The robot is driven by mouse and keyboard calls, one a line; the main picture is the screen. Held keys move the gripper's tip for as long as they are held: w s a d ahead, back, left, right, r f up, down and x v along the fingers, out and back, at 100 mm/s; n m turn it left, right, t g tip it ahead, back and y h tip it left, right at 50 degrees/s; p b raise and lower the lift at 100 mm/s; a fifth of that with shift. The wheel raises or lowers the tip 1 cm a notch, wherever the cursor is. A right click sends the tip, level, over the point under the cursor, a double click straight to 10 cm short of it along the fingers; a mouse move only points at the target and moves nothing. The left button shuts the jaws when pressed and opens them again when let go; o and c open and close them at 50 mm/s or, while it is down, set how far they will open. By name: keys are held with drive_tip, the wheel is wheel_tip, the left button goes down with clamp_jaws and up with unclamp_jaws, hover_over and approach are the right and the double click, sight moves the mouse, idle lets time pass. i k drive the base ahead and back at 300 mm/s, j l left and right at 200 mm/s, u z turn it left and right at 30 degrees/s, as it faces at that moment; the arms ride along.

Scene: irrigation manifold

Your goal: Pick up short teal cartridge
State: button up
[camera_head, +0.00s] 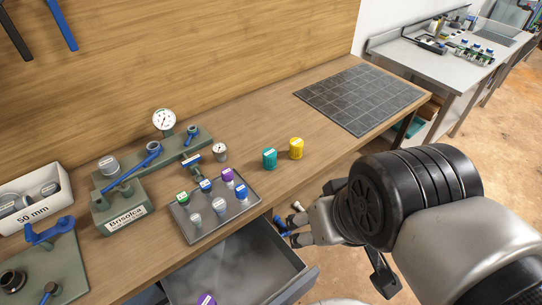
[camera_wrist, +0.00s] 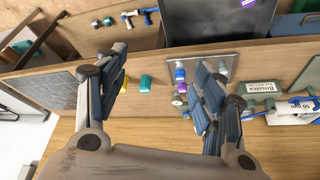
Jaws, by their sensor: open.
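A short teal cartridge (camera_head: 269,159) stands on the wooden bench, between the metal tray and a yellow cartridge (camera_head: 296,148). In the wrist view the teal cartridge (camera_wrist: 145,83) lies between my two fingers as seen, nearer the left finger, with clear space around it. The yellow cartridge (camera_wrist: 123,86) shows there close beside the left finger. My gripper (camera_head: 286,222) is in front of the bench's front edge in the head view, apart from the cartridge. In the wrist view my gripper (camera_wrist: 160,68) is open, with nothing held. Part of it is hidden by the arm.
A metal tray (camera_head: 240,217) holds several small capped cartridges left of the teal one. Behind it stands a green manifold (camera_head: 122,207) with blue handles and a gauge (camera_head: 164,119). An open drawer (camera_head: 290,283) juts out below. A dark grid mat (camera_head: 358,97) lies right; the bench between is clear.

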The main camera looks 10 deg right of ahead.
sight(269, 154)
drive_tip(key=z, duration=0.25)
drive_tip(key=l+z, duration=0.35)
drive_tip(key=z, duration=0.15)
drive_tip(key=l+z, duration=0.35)
drive_tip(key=z, duration=0.15)
drive_tip(key=i+l+z, duration=0.15)
drive_tip(key=z, duration=0.35)
drive_tip(key=i+l+u, duration=0.3)
drive_tip(key=i+u, duration=0.2)
drive_tip(key=i+l+u, duration=0.5)
drive_tip(key=i+j+u, duration=0.1)
drive_tip(key=u, duration=0.35)
drive_tip(key=i+u, duration=0.2)
drive_tip(key=u, duration=0.3)
drive_tip(key=i+u, duration=0.15)
drive_tip(key=u, duration=0.3)
drive_tip(key=i+u, duration=0.15)
drive_tip(key=u, duration=0.35)
drive_tip(key=i+l+u, duration=0.1)
drive_tip(key=u, duration=0.35)
drive_tip(key=i+l+u, duration=0.15)
drive_tip(key=i+u, duration=0.15)
drive_tip(key=u, duration=0.2)
drive_tip(key=i+l+u, duration=0.25)
drive_tip(key=u, duration=0.25)
drive_tip(key=i+l, duration=0.05)
